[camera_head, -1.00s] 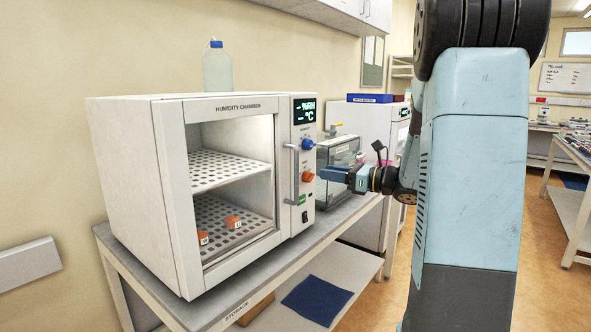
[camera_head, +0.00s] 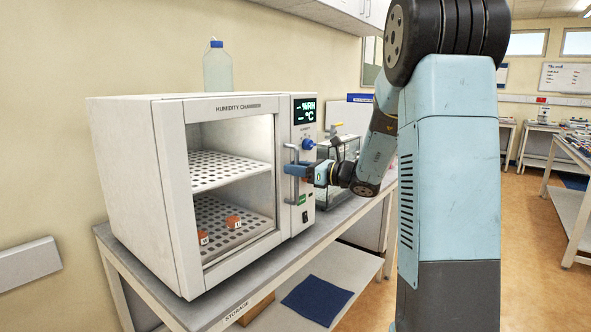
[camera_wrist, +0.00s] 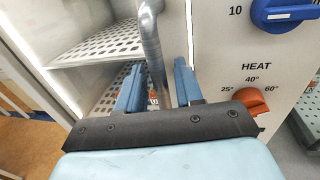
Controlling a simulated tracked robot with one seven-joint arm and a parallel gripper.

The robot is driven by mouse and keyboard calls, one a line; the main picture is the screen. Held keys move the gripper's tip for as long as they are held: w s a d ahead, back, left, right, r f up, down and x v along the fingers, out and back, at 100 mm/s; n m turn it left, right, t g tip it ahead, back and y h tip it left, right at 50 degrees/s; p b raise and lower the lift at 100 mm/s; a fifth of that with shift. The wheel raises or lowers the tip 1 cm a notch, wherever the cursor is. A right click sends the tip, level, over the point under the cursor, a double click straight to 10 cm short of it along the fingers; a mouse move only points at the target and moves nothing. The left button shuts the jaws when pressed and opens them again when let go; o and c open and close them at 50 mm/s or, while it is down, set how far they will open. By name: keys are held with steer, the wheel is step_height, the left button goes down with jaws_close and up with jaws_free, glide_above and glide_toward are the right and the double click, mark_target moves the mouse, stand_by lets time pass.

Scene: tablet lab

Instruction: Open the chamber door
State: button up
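The humidity chamber (camera_head: 130,170) stands on a bench, and its framed window door (camera_head: 172,190) is closed. The door's vertical metal handle (camera_head: 293,190) is on the door's right side, beside the control panel; it also shows in the wrist view (camera_wrist: 150,30). My gripper (camera_head: 292,170) is at the handle's middle. In the wrist view its two blue fingers (camera_wrist: 158,78) stand apart, one on each side of the handle bar, with gaps visible. The fingertips partly cover the view of the door behind.
The blue knob (camera_wrist: 282,12) and orange heat knob (camera_wrist: 250,100) sit close right of my gripper. Two orange-capped items (camera_head: 232,221) are on the chamber's lower shelf. A bottle (camera_head: 217,68) stands on top. The space in front of the door is clear.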

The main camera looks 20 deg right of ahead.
jaws_close()
stand_by(0.3)
